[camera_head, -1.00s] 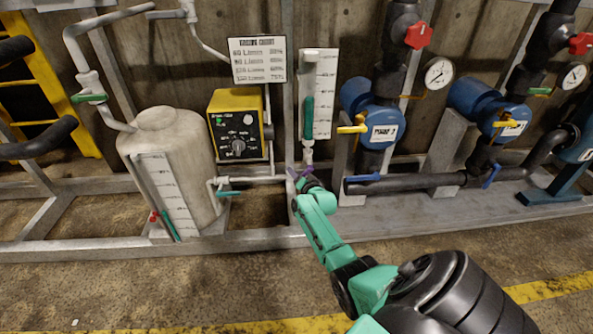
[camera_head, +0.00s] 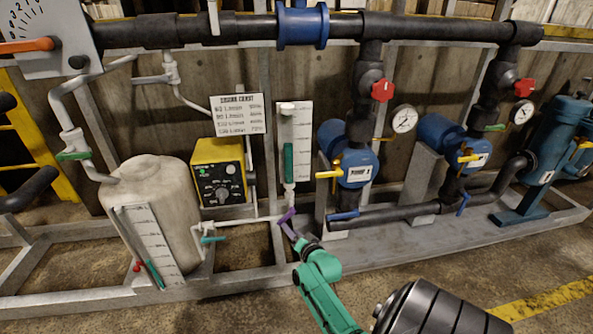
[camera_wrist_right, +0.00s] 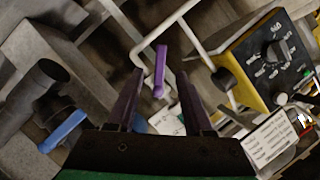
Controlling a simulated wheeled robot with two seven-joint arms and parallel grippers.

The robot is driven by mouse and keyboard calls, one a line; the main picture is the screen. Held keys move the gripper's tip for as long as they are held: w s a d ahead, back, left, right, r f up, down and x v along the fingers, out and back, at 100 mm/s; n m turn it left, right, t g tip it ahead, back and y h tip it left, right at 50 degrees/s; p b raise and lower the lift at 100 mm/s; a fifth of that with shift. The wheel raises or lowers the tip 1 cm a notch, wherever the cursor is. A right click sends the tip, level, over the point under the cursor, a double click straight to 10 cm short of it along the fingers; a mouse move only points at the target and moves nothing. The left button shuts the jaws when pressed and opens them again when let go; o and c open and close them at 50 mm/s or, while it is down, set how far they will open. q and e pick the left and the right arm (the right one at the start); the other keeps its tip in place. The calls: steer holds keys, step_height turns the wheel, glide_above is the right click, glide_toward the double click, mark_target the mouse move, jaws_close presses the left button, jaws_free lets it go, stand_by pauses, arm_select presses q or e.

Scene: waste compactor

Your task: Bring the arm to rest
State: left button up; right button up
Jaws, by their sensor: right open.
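My right arm (camera_head: 322,290), green and black, comes in from the bottom of the head view and reaches toward the frame. My right gripper (camera_head: 290,230) is at its far end, close to a small purple valve handle (camera_head: 286,216) on the thin white pipe below the clear gauge tube. In the right wrist view my right gripper (camera_wrist_right: 161,88) has its two dark fingers apart. The purple handle (camera_wrist_right: 160,68) shows ahead, in line with the gap between them. I cannot tell whether they touch it. My left gripper is not in view.
A yellow dial box (camera_head: 219,172) and a pale tank (camera_head: 160,205) stand left of the gripper. Blue pumps (camera_head: 357,165) and a blue-handled valve (camera_head: 343,215) are to its right. A grey steel frame (camera_head: 90,302) runs along the base. The floor in front is clear.

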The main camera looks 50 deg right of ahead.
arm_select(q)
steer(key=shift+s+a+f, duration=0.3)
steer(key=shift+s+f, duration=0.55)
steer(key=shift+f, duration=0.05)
arm_select(e)
steer(key=v, duration=0.3)
steer(key=shift+s, duration=0.1)
